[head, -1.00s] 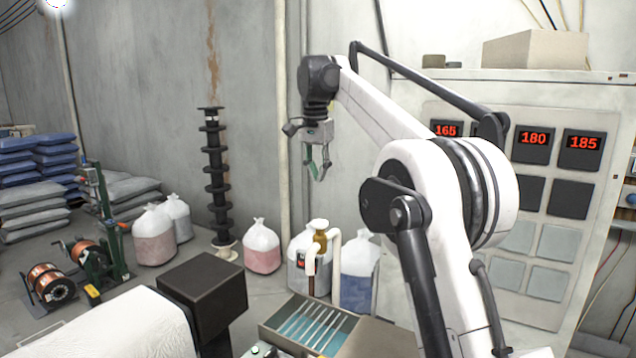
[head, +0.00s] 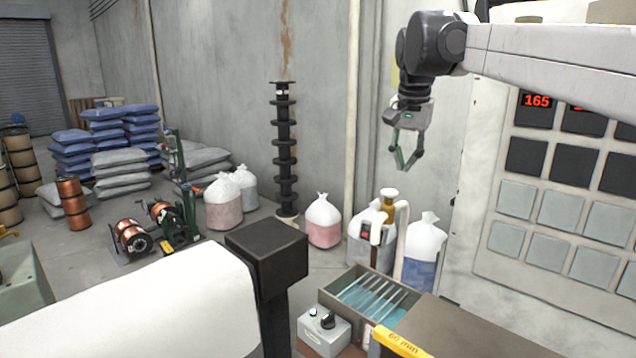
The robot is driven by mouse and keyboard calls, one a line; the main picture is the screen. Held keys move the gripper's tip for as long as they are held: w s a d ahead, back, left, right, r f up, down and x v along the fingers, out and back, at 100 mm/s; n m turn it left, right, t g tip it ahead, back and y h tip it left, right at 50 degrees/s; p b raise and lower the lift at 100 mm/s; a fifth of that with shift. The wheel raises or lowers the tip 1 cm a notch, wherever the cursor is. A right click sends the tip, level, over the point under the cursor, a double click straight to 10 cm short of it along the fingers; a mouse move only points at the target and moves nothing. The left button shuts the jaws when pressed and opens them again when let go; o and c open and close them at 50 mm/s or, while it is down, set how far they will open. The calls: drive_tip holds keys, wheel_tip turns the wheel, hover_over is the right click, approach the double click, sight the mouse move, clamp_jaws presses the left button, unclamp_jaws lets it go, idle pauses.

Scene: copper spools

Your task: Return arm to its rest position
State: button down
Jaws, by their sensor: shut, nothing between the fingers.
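My gripper (head: 407,166) hangs in the air at the upper right of the head view, fingers pointing down. Its fingers bow apart in the middle and come together at the tips, with nothing held. It is in front of the grey wall and above the white bags. My white arm reaches in from the right edge to the dark wrist. Copper spools (head: 132,238) stand on the floor at the left, on a low stand beside a green frame.
A cabinet (head: 462,262) with red number displays stands at the right. Below my gripper are filled bags (head: 324,222) and a tray of rods (head: 343,283). A control box (head: 324,330) and a yellow piece marked 60 mm (head: 400,345) are in front. Stacked sacks (head: 120,170) stand at the back left.

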drive_tip(key=s+f+n+t+b, duration=0.4)
drive_tip(key=s+f+b, duration=0.5)
drive_tip(key=s+f, duration=2.3)
drive_tip(key=shift+s+d+f+n, duration=0.15)
drive_tip(key=shift+s+d+n, duration=0.1)
drive_tip(key=shift+s+n, duration=0.7)
drive_tip(key=shift+d, duration=0.15)
